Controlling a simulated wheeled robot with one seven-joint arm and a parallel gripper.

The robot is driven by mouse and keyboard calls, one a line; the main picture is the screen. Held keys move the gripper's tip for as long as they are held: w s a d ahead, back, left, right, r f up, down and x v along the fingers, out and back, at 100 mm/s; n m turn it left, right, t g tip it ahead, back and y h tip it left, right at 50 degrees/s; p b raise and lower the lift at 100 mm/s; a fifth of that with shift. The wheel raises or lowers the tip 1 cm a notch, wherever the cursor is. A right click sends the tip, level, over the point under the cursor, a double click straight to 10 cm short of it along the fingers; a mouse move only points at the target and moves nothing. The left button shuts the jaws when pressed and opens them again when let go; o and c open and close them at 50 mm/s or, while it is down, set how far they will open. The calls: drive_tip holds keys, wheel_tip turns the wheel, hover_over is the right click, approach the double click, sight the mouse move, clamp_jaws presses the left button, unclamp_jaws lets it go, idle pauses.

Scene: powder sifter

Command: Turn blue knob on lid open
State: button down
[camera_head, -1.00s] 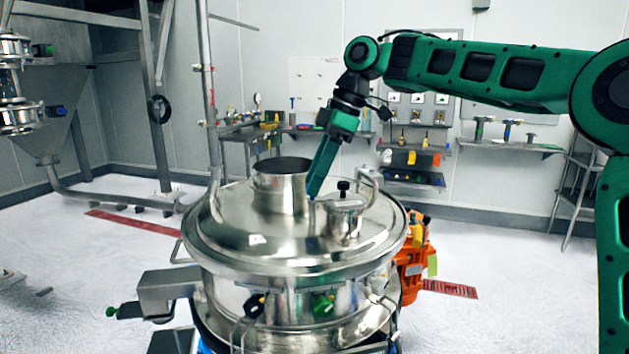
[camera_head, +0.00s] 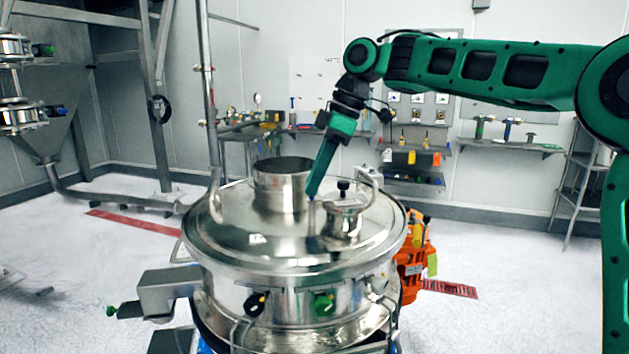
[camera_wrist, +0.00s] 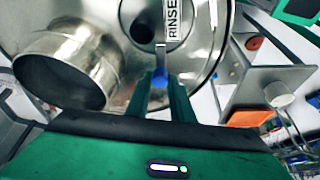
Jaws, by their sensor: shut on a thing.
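The round steel lid (camera_head: 235,240) covers the sifter and fills the middle of the head view. The blue knob (camera_wrist: 160,77) shows in the wrist view between my two fingers, below a RINSE label (camera_wrist: 172,20). My gripper (camera_head: 311,194) reaches down from the upper right, with its fingertips low over the lid. It also shows in the wrist view (camera_wrist: 161,85), shut on the blue knob. The fingers hide most of the knob in the head view, and its turn angle cannot be told.
A wide open steel spout (camera_head: 281,185) stands on the lid left of my fingers. A small capped port with a black knob (camera_head: 343,186) stands close on the right. Shelves line the back wall.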

drive_tip(key=m+t, duration=0.1)
drive_tip(key=m, duration=0.3)
drive_tip(key=shift+a+r+t, duration=0.1)
drive_tip(key=shift+t, duration=0.3)
drive_tip(key=m, duration=0.2)
drive_tip(key=m+t+h, duration=0.1)
drive_tip(key=m, duration=0.1)
drive_tip(key=shift+s+a+m, duration=0.1)
drive_tip(key=shift+s+m, duration=0.1)
drive_tip(key=shift+m, duration=0.1)
drive_tip(key=m+h, duration=0.1)
drive_tip(key=m, duration=0.1)
drive_tip(key=m+t, duration=0.1)
drive_tip(key=m, duration=0.2)
drive_tip(key=shift+a+t+h, duration=0.2)
drive_tip(key=shift+t+h, duration=0.1)
drive_tip(key=shift+h, duration=0.1)
drive_tip(key=shift+m+h, duration=0.7)
drive_tip(key=shift+m, duration=1.1)
drive_tip(key=shift+d, duration=0.1)
drive_tip(key=c, duration=1.6)
unclamp_jaws()
drive_tip(key=shift+o, duration=0.2)
drive_tip(key=shift+s, duration=0.1)
